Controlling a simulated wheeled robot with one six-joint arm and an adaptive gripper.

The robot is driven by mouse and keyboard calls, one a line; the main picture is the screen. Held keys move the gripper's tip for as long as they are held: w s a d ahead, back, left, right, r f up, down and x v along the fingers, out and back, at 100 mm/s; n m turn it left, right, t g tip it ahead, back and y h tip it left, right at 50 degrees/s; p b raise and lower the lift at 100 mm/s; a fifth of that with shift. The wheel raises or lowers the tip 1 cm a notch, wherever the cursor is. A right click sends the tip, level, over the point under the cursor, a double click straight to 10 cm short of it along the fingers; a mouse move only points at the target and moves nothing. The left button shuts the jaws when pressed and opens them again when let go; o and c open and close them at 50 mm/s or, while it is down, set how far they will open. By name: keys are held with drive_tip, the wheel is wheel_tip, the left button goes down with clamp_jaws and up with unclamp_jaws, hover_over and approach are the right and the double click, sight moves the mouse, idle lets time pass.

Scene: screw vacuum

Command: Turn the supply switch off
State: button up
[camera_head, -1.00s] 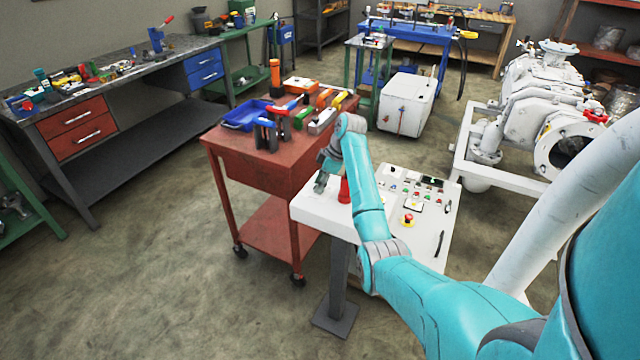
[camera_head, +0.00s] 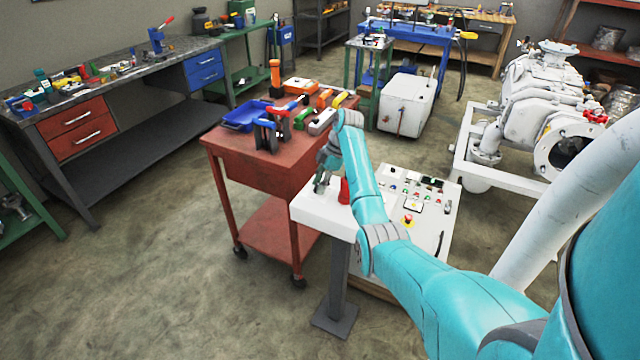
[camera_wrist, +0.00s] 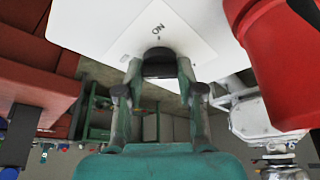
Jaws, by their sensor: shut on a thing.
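My gripper (camera_head: 322,182) is at the left part of the white control panel (camera_head: 318,214). In the wrist view my gripper (camera_wrist: 160,72) has its two fingers shut on a dark switch knob (camera_wrist: 158,55). The knob sits on a white plate (camera_wrist: 178,34) marked "ON". Most of the knob is hidden between the fingers, so its pointing direction cannot be told. No "OFF" mark shows. In the head view the knob is hidden by my gripper.
A red part (camera_head: 344,192) stands on the panel close beside my gripper; it looms large at the right of the wrist view (camera_wrist: 280,60). Several buttons and a red-and-yellow stop button (camera_head: 408,220) lie to the right. A red tool cart (camera_head: 262,178) stands left of the panel.

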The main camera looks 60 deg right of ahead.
drive_tip(key=o, duration=1.1)
drive_tip(key=shift+o, duration=0.2)
drive_tip(key=shift+r, duration=0.1)
drive_tip(key=v, duration=0.4)
drive_tip(key=shift+d+r, duration=0.2)
drive_tip(key=shift+r, duration=0.1)
drive_tip(key=s+d, duration=0.8)
drive_tip(key=d, duration=0.1)
